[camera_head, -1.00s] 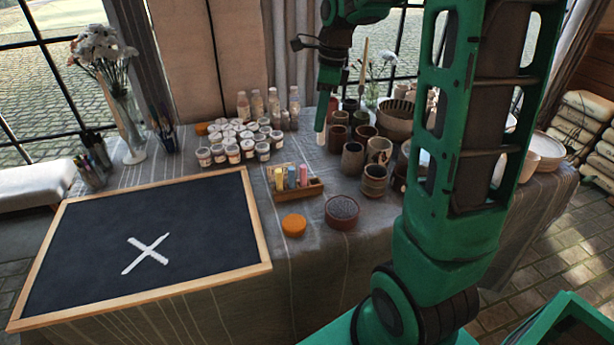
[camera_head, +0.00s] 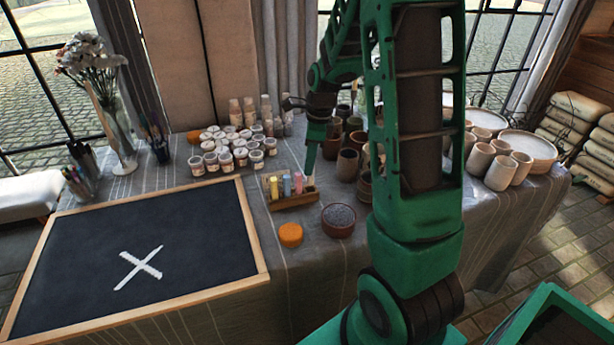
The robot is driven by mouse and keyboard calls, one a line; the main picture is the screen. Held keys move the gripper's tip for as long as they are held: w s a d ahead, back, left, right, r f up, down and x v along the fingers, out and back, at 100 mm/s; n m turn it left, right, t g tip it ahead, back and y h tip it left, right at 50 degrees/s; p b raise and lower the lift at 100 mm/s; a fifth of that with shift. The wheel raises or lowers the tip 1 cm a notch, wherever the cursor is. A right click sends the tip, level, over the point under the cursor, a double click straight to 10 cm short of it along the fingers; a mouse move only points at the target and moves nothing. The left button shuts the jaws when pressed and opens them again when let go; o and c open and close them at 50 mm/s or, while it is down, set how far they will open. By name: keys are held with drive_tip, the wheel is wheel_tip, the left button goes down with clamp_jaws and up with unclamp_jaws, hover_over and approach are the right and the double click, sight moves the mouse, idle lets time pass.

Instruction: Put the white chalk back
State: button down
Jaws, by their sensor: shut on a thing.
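The white chalk (camera_head: 309,182) shows as a small pale tip under my gripper (camera_head: 310,172). My gripper is shut on it and points down at the right end of a small wooden chalk box (camera_head: 292,202). The box holds a yellow chalk (camera_head: 274,187), a blue chalk (camera_head: 287,186) and a pink chalk (camera_head: 298,183), all upright. The white chalk stands just right of the pink one. I cannot tell whether its lower end touches the box. A blackboard (camera_head: 243,190) with a white X drawn on it lies at left.
An orange round sponge (camera_head: 290,235) and a dark-filled brown bowl (camera_head: 338,220) sit in front of the box. Several paint jars (camera_head: 226,160) stand behind it. Brown cups (camera_head: 347,165) stand close to its right, partly behind my arm.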

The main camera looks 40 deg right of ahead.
sight(309, 183)
drive_tip(key=shift+f, duration=2.3)
drive_tip(key=c, duration=1.7)
unclamp_jaws()
wheel_tip(309, 183, up, 12)
drive_tip(key=s+d, duration=0.1)
drive_tip(key=shift+s+a+r+n+g+h, duration=0.25)
drive_tip(key=shift+s+a+n, duration=0.35)
drive_tip(key=shift+s+n, duration=3.35)
drive_tip(key=shift+s+a+r+n+g+h, duration=0.15)
drive_tip(key=shift+s+a+r+n, duration=0.35)
drive_tip(key=shift+s+n, duration=3.4)
drive_tip(key=shift+s+a+r+n+g+h, duration=0.15)
drive_tip(key=shift+s+a+n, duration=1.15)
drive_tip(key=shift+s, duration=4.75)
